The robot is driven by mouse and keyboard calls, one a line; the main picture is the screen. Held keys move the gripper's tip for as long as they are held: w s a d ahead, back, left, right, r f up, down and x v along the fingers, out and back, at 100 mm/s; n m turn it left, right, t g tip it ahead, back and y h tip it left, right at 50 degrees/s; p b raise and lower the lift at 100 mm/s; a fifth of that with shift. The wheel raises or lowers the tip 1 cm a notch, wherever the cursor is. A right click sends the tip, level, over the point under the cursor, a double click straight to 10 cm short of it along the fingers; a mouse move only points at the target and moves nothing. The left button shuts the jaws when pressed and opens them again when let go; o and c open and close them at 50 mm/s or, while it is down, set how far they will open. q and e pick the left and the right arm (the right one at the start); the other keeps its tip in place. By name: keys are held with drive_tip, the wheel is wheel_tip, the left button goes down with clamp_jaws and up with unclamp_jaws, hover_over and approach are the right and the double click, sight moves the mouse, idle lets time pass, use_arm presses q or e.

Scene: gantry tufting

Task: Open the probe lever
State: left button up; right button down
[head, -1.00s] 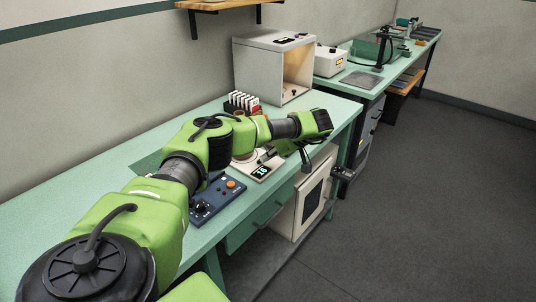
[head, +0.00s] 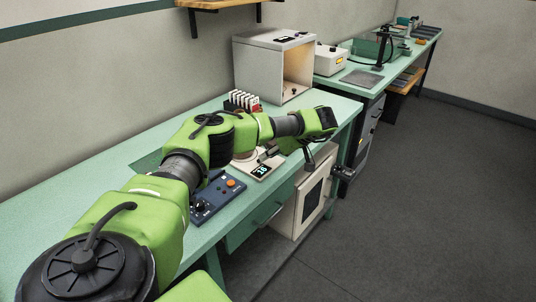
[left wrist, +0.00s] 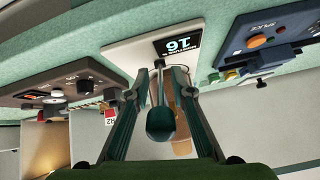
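The probe lever (left wrist: 162,122) shows in the left wrist view as a thin rod with a dark rounded knob, in front of a pale instrument (left wrist: 125,52) whose display appears upside down. My left gripper (left wrist: 160,76) has its two dark green fingers on either side of the lever, with gaps visible beside the rod. Whether either finger touches it I cannot tell. In the head view my left gripper (head: 272,154) is small and partly hidden by my wrist, just above the pale instrument (head: 258,172) near the bench front. My right gripper is not in view.
A blue control box (head: 217,197) with an orange knob stands close beside the instrument. A rack of white slides (head: 243,100) and an open lit cabinet (head: 272,68) stand behind. A second bench (head: 402,68) lies farther back. The floor at right is clear.

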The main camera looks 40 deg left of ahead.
use_arm(q)
drive_tip(key=v, duration=1)
drive_tip(key=shift+d+r, duration=0.3)
drive_tip(key=shift+w, duration=0.1)
